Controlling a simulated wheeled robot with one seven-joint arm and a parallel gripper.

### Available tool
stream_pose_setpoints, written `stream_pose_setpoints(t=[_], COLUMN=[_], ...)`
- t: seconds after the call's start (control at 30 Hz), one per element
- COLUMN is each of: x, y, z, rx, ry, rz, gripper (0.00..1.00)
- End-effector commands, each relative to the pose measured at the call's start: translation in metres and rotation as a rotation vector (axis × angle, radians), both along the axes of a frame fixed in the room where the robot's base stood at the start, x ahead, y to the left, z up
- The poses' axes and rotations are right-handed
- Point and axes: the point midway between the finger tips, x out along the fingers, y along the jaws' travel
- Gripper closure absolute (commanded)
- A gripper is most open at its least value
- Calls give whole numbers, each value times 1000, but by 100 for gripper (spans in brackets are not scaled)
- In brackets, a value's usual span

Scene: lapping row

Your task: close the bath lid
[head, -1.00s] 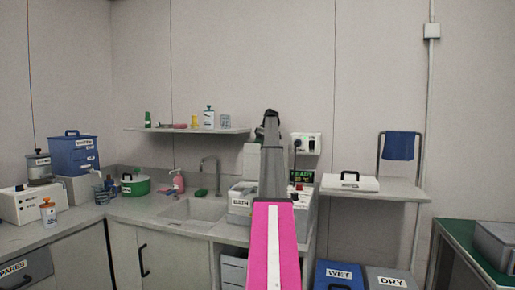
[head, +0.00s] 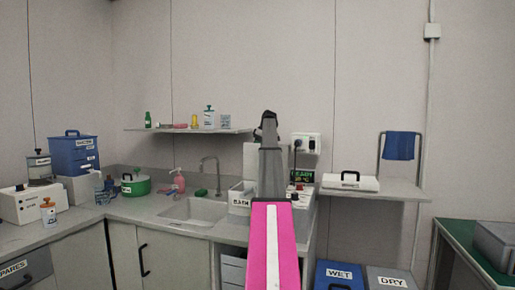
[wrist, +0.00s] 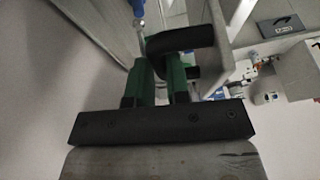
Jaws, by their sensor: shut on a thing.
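The bath (head: 240,201), a pale box with a label, stands on the counter right of the sink, partly hidden behind my arm. A pale upright panel (head: 250,160) rises behind it; it looks like the raised lid, but my arm covers much of it. In the wrist view my gripper (wrist: 160,70) has green fingers close together at a black bar-shaped handle (wrist: 182,40), and is shut on it. In the head view the fingertips are hidden by my arm.
A white flat case with a black handle (head: 350,181) lies on the side shelf (head: 400,191). The sink (head: 195,210) is left of the bath. A wall shelf (head: 190,130) holds bottles. The WET bin (head: 339,274) and DRY bin (head: 391,280) stand below.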

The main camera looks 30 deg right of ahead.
Motion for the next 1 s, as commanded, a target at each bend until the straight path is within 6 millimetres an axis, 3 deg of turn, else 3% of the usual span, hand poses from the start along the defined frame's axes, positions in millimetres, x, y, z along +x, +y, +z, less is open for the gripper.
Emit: stream_pose_setpoints(t=[0.57,1.0], x=[-69,-120], y=[77,136], z=[10,-18], rx=[-364,-682], ry=[-312,-581], rz=[1,2], gripper=[100,100])
